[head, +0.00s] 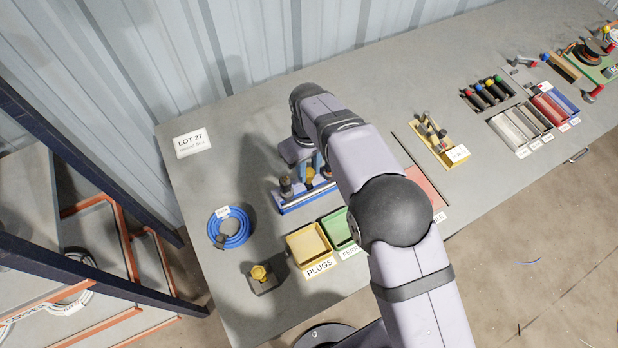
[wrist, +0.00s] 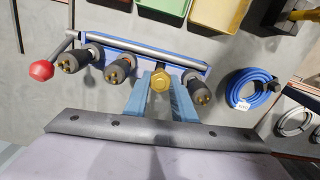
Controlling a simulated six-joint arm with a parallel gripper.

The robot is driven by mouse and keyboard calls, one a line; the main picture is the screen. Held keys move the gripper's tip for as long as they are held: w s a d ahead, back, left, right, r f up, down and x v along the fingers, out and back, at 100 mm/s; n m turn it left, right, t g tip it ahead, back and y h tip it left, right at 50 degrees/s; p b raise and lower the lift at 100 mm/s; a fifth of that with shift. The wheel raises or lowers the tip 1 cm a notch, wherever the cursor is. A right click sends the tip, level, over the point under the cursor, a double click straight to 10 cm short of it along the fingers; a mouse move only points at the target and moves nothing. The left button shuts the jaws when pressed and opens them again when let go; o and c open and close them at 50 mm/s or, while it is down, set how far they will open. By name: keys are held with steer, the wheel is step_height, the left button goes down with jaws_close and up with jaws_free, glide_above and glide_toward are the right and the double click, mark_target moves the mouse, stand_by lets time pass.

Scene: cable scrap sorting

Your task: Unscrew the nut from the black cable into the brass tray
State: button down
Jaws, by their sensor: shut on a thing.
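My gripper (wrist: 160,92), with blue fingers, is shut on a brass-coloured hexagonal nut (wrist: 160,80) at the blue rack (wrist: 185,62). In the head view the gripper (head: 312,170) is partly hidden by my arm. Black cable ends with brass pins stand in the rack: two to the left of the gripper (wrist: 75,60) (wrist: 117,71) and one to the right (wrist: 199,94). I cannot tell whether the held nut is still threaded on a cable. No tray is legibly marked brass; a yellow tray (head: 289,245) labelled PLUGS and a green tray (head: 336,218) stand in front of the rack.
A blue cable coil (head: 230,228) lies left of the rack. A small block with a yellow hexagonal top (head: 260,274) stands near the front edge. A red-knobbed lever (wrist: 42,70) sticks out at the rack's end.

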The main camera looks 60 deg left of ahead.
steer(key=n, duration=2.3)
steer(key=c, duration=1.4)
jaws_free()
steer(key=shift+r, duration=0.15)
steer(key=shift+r+p, duration=0.8)
steer(key=shift+r, duration=0.55)
